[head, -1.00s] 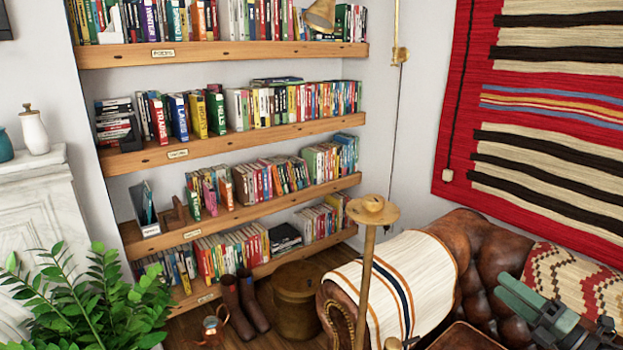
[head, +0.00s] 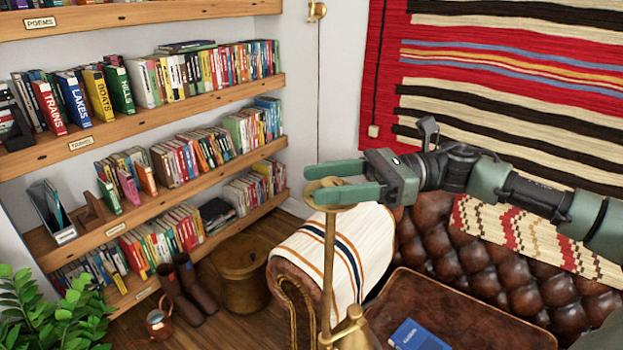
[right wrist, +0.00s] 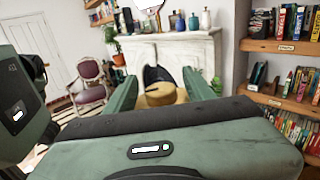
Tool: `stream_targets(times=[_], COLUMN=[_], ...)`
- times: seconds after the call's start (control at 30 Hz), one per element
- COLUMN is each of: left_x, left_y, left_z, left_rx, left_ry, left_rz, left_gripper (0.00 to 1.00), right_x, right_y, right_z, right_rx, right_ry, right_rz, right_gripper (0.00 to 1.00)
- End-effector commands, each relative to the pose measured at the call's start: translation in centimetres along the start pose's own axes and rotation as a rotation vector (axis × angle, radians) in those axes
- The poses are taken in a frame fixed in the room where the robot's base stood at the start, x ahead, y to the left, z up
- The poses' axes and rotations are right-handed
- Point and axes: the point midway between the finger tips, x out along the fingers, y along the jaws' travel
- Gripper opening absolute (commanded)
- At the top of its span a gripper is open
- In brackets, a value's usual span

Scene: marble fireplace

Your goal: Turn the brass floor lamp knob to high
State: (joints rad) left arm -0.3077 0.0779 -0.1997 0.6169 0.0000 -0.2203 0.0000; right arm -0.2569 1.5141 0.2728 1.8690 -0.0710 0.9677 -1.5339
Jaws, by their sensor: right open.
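The brass floor lamp stands in front of the sofa in the head view, with a thin upright pole (head: 329,255) and a round dish-like top. Its brass top piece (right wrist: 162,94) shows between my fingers in the right wrist view. My right gripper (head: 314,184) is open and level at the lamp's top, one finger on the far side and one on the near side. The fingers partly hide the top in the head view. I cannot tell whether either finger touches it. No knob setting can be read. My left gripper is not in view.
A brass cone-shaped piece (head: 350,328) sits low beside the pole. The leather sofa (head: 470,250) with a striped throw (head: 335,245) lies behind. Bookshelves (head: 150,130) stand left, with boots (head: 182,285) and a round bin (head: 242,272) on the floor. A blue book (head: 418,337) lies at lower right.

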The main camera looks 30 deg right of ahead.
Motion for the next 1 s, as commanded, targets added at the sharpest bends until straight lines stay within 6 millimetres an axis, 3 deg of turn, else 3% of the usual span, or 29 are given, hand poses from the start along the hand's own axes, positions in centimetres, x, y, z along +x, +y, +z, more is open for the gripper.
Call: stream_targets(times=[0.23,0.57,0.6,0.8,1.0], left_x=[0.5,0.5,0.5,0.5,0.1], left_y=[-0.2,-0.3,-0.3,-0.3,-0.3], left_z=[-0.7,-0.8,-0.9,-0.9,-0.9], left_rx=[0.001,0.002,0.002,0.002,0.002], left_ry=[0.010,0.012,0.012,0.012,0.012], left_rz=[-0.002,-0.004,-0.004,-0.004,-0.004], left_gripper=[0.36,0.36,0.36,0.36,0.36], right_x=[1.8,2.1,2.1,2.1,2.1], right_y=[0.0,-0.1,-0.1,-0.1,-0.1], right_z=[-0.2,-0.1,-0.1,-0.1,0.1], right_rx=[0.002,0.002,0.002,0.001,0.001], right_ry=[0.001,-0.002,-0.002,-0.002,-0.002], right_rz=[0.001,-0.001,-0.001,-0.001,-0.009], right_gripper=[0.53,0.53,0.51,0.00,0.00])
